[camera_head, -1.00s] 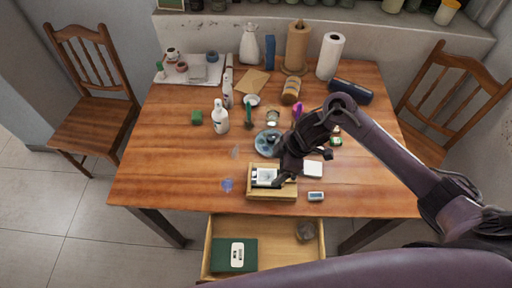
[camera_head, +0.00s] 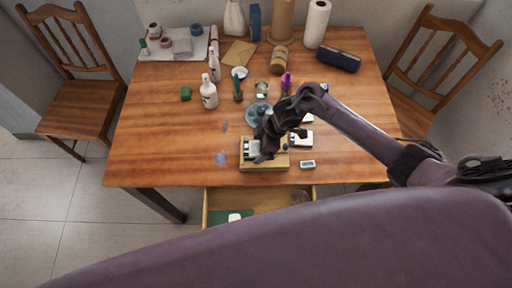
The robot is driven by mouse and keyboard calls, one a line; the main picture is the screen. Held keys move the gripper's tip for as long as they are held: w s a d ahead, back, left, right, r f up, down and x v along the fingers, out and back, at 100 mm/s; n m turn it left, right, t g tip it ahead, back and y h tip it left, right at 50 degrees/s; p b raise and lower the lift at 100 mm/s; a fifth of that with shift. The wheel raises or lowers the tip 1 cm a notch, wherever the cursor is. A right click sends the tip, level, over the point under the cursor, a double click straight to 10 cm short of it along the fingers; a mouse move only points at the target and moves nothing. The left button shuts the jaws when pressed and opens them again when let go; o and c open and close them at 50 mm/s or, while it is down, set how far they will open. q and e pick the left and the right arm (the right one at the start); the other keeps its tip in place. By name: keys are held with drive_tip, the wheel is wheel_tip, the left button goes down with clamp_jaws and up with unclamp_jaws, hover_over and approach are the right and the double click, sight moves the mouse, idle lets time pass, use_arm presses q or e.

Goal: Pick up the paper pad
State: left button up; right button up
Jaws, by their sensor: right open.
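A small white square pad (camera_head: 306,141), likely the paper pad, lies on the table just right of the wooden tray (camera_head: 277,166). Part of it is hidden by dark parts of my right gripper. My right gripper (camera_head: 281,147) is open above the tray and the pad's left side, its fingers pointing down. I cannot tell whether it touches anything. My left gripper is not in view.
A small grey-white device (camera_head: 307,164) lies in front of the pad. A blue-grey round dish (camera_head: 257,113) and white bottle (camera_head: 209,94) stand behind and left. An open drawer (camera_head: 262,197) juts out in front.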

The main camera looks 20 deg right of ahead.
drive_tip(key=c, duration=0.6)
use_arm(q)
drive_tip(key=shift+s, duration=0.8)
use_arm(e)
drive_tip(key=c, duration=0.5)
drive_tip(key=shift+r, duration=0.1)
